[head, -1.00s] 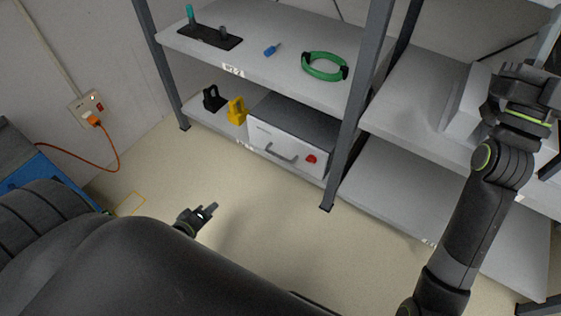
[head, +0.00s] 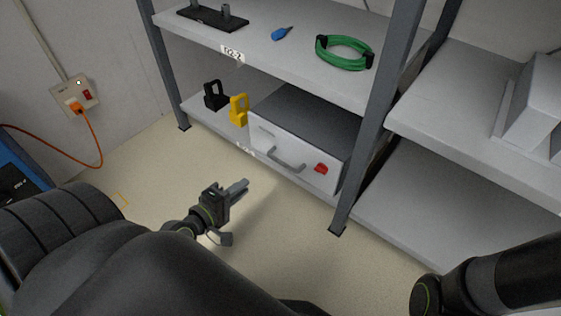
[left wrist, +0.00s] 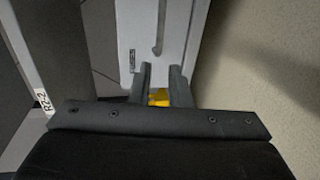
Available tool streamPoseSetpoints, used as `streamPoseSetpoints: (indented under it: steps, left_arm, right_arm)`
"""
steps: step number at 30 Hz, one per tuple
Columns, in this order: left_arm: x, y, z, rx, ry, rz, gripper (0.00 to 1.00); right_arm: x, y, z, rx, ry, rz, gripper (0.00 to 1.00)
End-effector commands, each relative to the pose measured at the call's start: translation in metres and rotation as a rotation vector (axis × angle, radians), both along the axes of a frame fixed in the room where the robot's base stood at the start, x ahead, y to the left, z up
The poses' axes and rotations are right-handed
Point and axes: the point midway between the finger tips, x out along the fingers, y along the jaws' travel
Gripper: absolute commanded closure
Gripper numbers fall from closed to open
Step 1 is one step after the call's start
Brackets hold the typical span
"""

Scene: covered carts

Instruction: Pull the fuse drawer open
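The fuse drawer (head: 293,152) is the pale front of a dark-topped box on the lower shelf. It looks shut. It has a grey bar handle (head: 287,161) and a red part (head: 321,169) to the right. My left gripper (head: 241,188) is over the floor in front of the box, short of the handle and apart from it. In the left wrist view its fingers (left wrist: 162,80) stand apart with nothing held. The drawer front (left wrist: 178,20) and part of the handle (left wrist: 160,35) show beyond them. My right gripper is out of view.
A yellow item (head: 238,111) and a black item (head: 214,96) stand left of the box. A shelf post (head: 366,135) rises at its right. The upper shelf (head: 290,65) overhangs, holding a green cable loop (head: 344,53). The floor (head: 290,225) before the box is clear.

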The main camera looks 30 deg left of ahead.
Motion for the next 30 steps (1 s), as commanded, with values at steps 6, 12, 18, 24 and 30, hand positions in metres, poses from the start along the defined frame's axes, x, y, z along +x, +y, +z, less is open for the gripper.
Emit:
streamPoseSetpoints:
  steps: [6, 12, 18, 24, 30]
  left_arm:
    - [0.036, -0.003, -0.005, 0.0, -0.003, 0.0, 0.83]
    - [0.073, -0.006, -0.014, -0.001, -0.002, -0.001, 0.83]
    - [0.11, -0.009, -0.023, 0.0, -0.002, -0.001, 0.83]
    - [0.141, -0.012, -0.031, 0.001, -0.001, -0.001, 0.83]
    - [0.157, -0.013, -0.034, 0.001, 0.001, 0.0, 0.83]
  right_arm:
    - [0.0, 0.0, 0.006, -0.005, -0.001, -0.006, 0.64]
    - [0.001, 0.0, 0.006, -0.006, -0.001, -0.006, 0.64]
    - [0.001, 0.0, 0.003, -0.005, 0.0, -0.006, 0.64]
    - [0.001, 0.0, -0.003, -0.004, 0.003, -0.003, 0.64]
    - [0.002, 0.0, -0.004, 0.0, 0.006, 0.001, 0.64]
